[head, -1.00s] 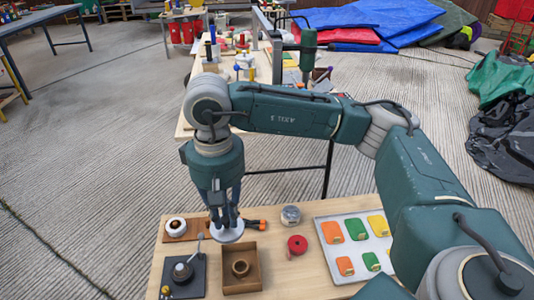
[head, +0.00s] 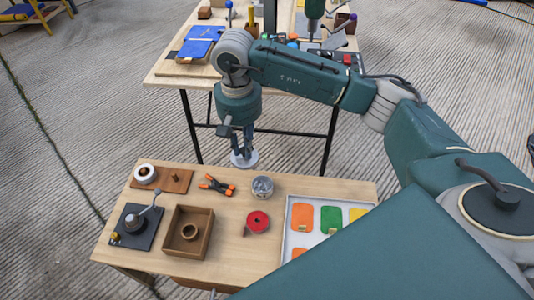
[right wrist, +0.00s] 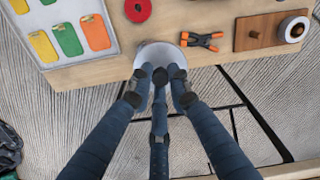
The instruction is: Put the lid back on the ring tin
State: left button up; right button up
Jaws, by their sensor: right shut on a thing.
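My right gripper (head: 241,152) is shut on a pale round lid (head: 244,161), holding it flat at the fingertips. In the head view the lid appears against the floor just past the workbench's far edge; its height is hard to judge. A round grey metal tin (head: 262,188), which looks like the ring tin, stands on the bench below and right of the lid in the picture. In the right wrist view the fingers (right wrist: 160,80) press together over the lid (right wrist: 153,52), and the tin is not visible, probably hidden behind the lid. My left gripper is not in view.
Around the tin on the wooden bench (head: 180,268) are an orange-black clamp (head: 217,185), a red spool (head: 257,221), a wooden box (head: 189,230) holding a ring, a lever device (head: 136,222) and a tray (head: 286,235) of coloured pieces. A second table (head: 165,80) stands behind.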

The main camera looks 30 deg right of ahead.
jog(key=d+f+m+b, duration=0.1)
jog(key=f, duration=0.4)
jog(key=d+f+m+b, duration=0.1)
jog(key=d+f, duration=0.1)
jog(key=f, duration=0.4)
jog(key=d+f+m+b, duration=0.1)
jog(key=d+f+b, duration=0.1)
jog(key=f, duration=0.4)
jog(key=shift+d+m, duration=0.1)
jog(key=shift+m, duration=0.2)
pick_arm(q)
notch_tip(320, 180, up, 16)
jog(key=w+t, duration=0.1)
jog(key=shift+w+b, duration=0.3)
pick_arm(e)
jog(key=shift+f, duration=0.35)
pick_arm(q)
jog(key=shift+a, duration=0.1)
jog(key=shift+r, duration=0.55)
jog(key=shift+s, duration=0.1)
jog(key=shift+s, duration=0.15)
